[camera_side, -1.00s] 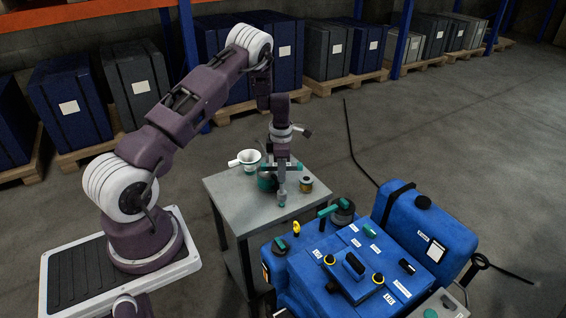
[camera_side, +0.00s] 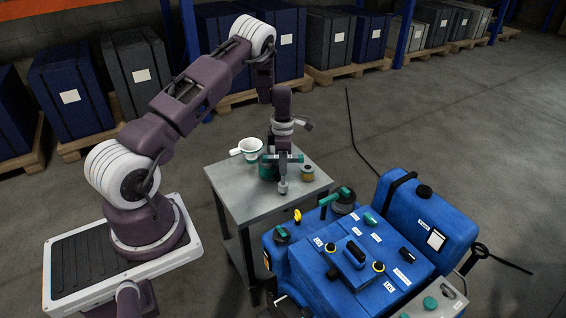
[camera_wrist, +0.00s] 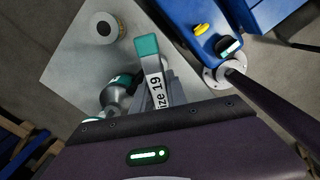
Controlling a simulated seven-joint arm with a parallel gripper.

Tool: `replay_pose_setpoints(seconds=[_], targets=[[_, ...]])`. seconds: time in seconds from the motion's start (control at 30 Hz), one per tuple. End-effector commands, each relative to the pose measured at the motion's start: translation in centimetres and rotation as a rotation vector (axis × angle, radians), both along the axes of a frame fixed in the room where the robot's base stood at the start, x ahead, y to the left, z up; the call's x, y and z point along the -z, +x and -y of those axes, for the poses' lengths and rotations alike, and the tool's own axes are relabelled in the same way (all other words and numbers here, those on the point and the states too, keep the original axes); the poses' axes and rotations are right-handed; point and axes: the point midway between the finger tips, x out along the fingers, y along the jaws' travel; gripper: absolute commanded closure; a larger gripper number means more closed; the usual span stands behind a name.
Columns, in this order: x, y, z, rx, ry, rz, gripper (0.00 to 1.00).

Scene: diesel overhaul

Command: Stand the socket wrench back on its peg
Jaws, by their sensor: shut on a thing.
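The socket wrench (camera_side: 283,174) has a teal crossbar handle and a grey shaft with a socket at its lower end. It looks upright, over the small grey table. My gripper (camera_side: 283,157) is shut on it near the handle. In the wrist view the wrench (camera_wrist: 149,55) shows a teal end and a white label reading "ize 19", partly cut off by my gripper. The peg cannot be made out; it may be hidden under or behind the wrench. I cannot tell whether the socket end touches the tabletop.
The grey table (camera_side: 233,190) also holds a white funnel-like cup (camera_side: 250,147), a teal-and-grey container (camera_side: 266,171) close behind the wrench, and a small brass-coloured can (camera_side: 307,173) to its right. A blue machine (camera_side: 345,275) with teal and yellow fittings stands in front, to the right.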

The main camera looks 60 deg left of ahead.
Motion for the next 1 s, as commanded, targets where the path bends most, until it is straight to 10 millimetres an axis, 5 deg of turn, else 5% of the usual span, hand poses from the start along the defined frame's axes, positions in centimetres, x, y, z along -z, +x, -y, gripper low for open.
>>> replay_pose_setpoints(seconds=[0.43, 0.47, 0.57, 0.8, 0.93, 1.0], targets=[[1.8, 0.0, 0.0, 0.0, -0.001, -0.001, 1.0], [1.8, 0.0, 0.0, 0.0, 0.0, 0.0, 0.8], [1.8, 0.0, 0.0, 0.0, 0.0, 0.0, 0.61], [1.8, 0.0, 0.0, 0.0, -0.001, -0.001, 0.57], [1.8, 0.0, 0.0, 0.0, -0.001, -0.001, 0.33], [1.8, 0.0, 0.0, 0.0, -0.001, -0.001, 0.31]])
